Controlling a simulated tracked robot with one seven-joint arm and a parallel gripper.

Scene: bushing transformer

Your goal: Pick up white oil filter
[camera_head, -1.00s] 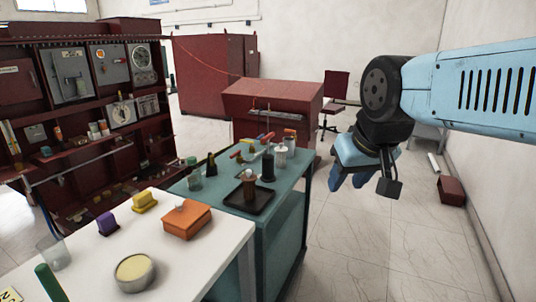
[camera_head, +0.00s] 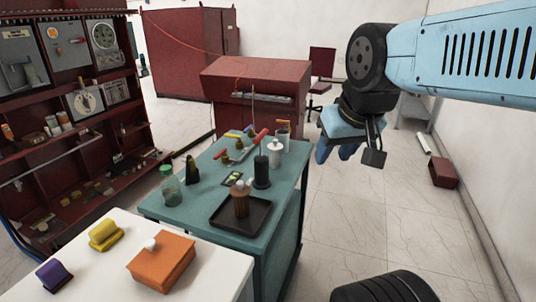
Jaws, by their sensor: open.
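A small white cylinder with a narrower top, seemingly the white oil filter (camera_head: 275,153), stands upright on the far right part of the teal table (camera_head: 190,208). A black cylinder (camera_head: 261,172) stands just in front of it.
A dark tray (camera_head: 262,222) with a brown-handled object (camera_head: 240,199) lies near the table's front. A glass jar (camera_head: 170,188) and red-handled tools (camera_head: 258,137) stand nearby. A white table (camera_head: 92,272) with an orange box (camera_head: 162,265) adjoins in front.

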